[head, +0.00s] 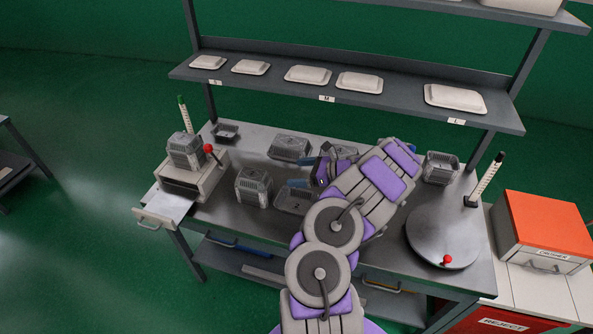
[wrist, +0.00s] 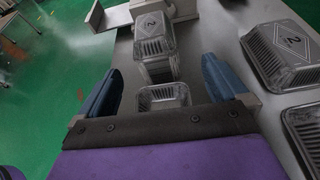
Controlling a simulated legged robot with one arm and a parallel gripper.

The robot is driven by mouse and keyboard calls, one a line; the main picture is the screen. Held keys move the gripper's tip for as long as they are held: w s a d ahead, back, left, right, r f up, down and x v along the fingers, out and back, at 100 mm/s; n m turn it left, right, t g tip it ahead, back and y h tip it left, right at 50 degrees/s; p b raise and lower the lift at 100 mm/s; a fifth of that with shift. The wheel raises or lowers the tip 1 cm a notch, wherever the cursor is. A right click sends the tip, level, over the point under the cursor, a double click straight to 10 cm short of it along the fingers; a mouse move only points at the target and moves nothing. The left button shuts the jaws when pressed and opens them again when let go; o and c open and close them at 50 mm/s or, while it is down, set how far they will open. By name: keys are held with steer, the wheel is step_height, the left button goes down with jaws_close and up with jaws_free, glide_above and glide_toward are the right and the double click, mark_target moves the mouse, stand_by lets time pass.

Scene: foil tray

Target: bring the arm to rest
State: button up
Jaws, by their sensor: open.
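My arm reaches from the bottom of the head view over the steel bench (head: 225,205). My gripper (head: 300,172) is at its end, partly hidden by my arm, with blue fingers pointing left over the middle of the bench. In the wrist view the fingers of my gripper (wrist: 162,68) stand wide apart with nothing clasped between them. Beyond the gripper's edge, an open foil tray (wrist: 163,97) shows between the fingers. A stack of foil trays topped by a lid marked 2 (wrist: 154,38) stands just past it.
Foil trays stand close around the gripper: a stack (head: 253,187), a tray (head: 295,201) and another group (head: 290,147). A shelf (head: 400,102) with white lids spans the back. A round turntable (head: 440,240) is at right, a press-like box (head: 195,180) at left.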

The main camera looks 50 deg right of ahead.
steer(key=shift+a+r, duration=0.1)
steer(key=shift+a, duration=0.1)
steer(key=w+a+r+n+g+y, duration=0.2)
steer(key=w+a+r+n, duration=0.25)
steer(key=a, duration=0.35)
steer(key=w+a+r+n+g+y, duration=0.1)
steer(key=w+a+r+n+y, duration=0.2)
steer(key=a+r, duration=0.45)
steer(key=s+a+r+n+g, duration=0.1)
steer(key=a+r+n+g, duration=0.15)
steer(key=a, duration=0.55)
steer(key=s+a+r+n+g, duration=0.2)
steer(key=a+n, duration=0.2)
steer(key=a, duration=0.4)
steer(key=s+a+r+n+g, duration=0.1)
steer(key=a+r+n+g, duration=0.2)
steer(key=a, duration=0.4)
steer(key=s+a+r+n+g+h, duration=0.1)
steer(key=s+a+n+g+h, duration=0.3)
steer(key=s+a+n, duration=0.75)
steer(key=s+d+n+h, duration=0.1)
steer(key=s+d+h, duration=0.1)
steer(key=s, duration=0.7)
steer(key=s+d+f+n+h, duration=0.1)
steer(key=s+d+n+h, duration=0.1)
steer(key=s, duration=0.7)
steer(key=shift+s+d+f+h, duration=0.2)
steer(key=shift+d+h, duration=0.5)
steer(key=shift+h, duration=0.5)
